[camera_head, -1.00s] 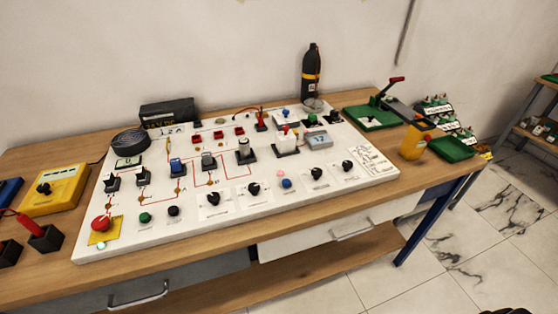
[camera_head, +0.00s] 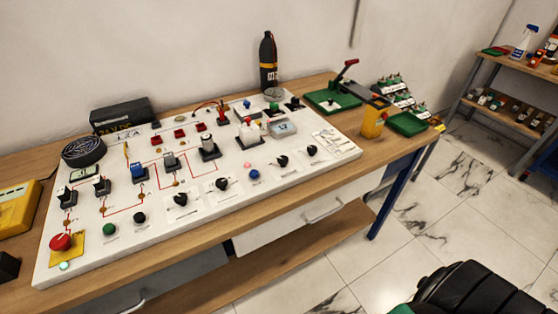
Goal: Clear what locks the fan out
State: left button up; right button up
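The white gauge panel (camera_head: 175,241) lies on the wooden workbench, with red lines linking its parts. A black round fan (camera_head: 83,151) sits at its back left corner. A red mushroom button on a yellow plate (camera_head: 80,243) is at the front left corner, with a small lit lamp (camera_head: 64,266) beside it. Several switches, including a blue one (camera_head: 138,172), stand along the red lines. Black knobs (camera_head: 181,200) and green and black push buttons (camera_head: 110,229) line the front. What locks the fan out cannot be told. Neither gripper is clearly seen.
A black box (camera_head: 122,115) and a dark bottle (camera_head: 268,65) stand behind the panel. A green base with a red-handled lever (camera_head: 335,100), a yellow device (camera_head: 372,122) and a green tray (camera_head: 408,124) are to the right. A shelf (camera_head: 470,102) stands far right.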

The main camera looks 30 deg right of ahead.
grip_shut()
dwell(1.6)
